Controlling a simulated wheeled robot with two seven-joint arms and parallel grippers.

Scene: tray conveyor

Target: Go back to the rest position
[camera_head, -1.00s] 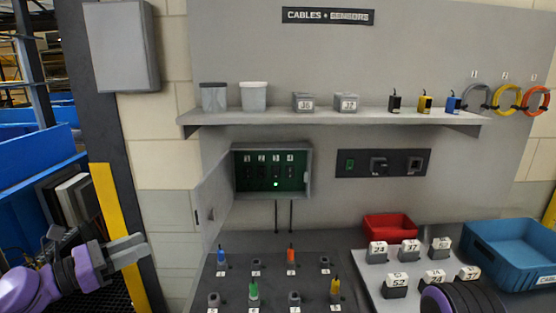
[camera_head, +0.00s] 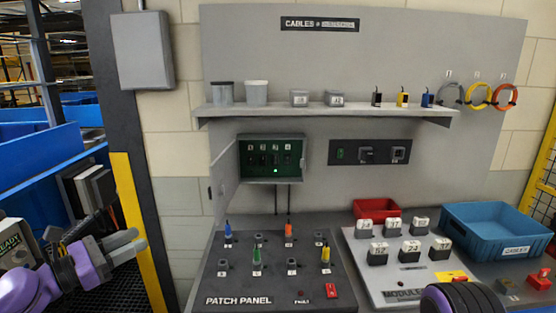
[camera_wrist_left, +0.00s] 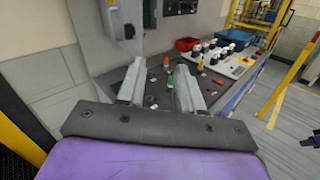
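My left gripper (camera_head: 124,246) is at the left of the head view, in front of the yellow post and left of the patch panel. In the left wrist view its two grey fingers (camera_wrist_left: 160,86) stand apart with nothing between them, so it is open and empty. Part of my right arm shows at the bottom right of the head view, but its gripper is out of the picture. The patch panel (camera_head: 222,290) holds blue, orange, green and yellow plugs.
A small grey cabinet (camera_head: 226,180) hangs open, with one green light lit inside. A shelf (camera_head: 330,115) carries cups and small parts. The module board (camera_head: 392,278), a red bin (camera_head: 378,205) and a blue crate (camera_head: 497,213) stand to the right of the patch panel.

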